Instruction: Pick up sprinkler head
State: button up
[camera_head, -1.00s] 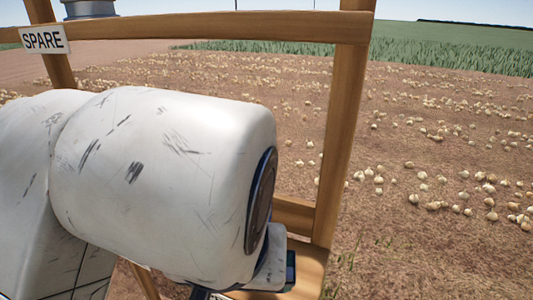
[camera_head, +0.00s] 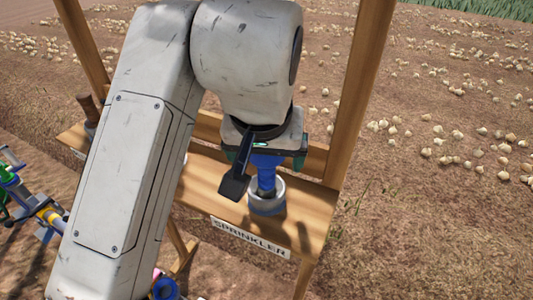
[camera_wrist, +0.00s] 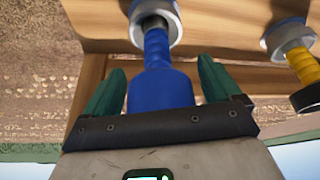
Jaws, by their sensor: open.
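The sprinkler head, as I take it, is a blue part (camera_head: 266,178) standing upright in a grey-white ring (camera_head: 267,206) on the wooden shelf, above a "SPRINKLER" label (camera_head: 250,238). My gripper (camera_head: 262,158) is over it, with green fingers on both sides. In the wrist view my gripper (camera_wrist: 162,76) is open, and the blue part (camera_wrist: 160,85) lies between the fingers, with gaps visible at its narrower end. Its wide end reaches close to my palm. The ring (camera_wrist: 153,12) is at the top of the wrist view.
A yellow-gripped object (camera_wrist: 300,65) with a grey ring is at the right of the wrist view. A wooden post (camera_head: 355,100) rises at the shelf's right end. A dark brown object (camera_head: 88,110) is at the shelf's left. Blue, green and yellow equipment (camera_head: 40,213) stands lower left.

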jog(key=c, duration=1.2)
jog(key=shift+r, duration=0.2)
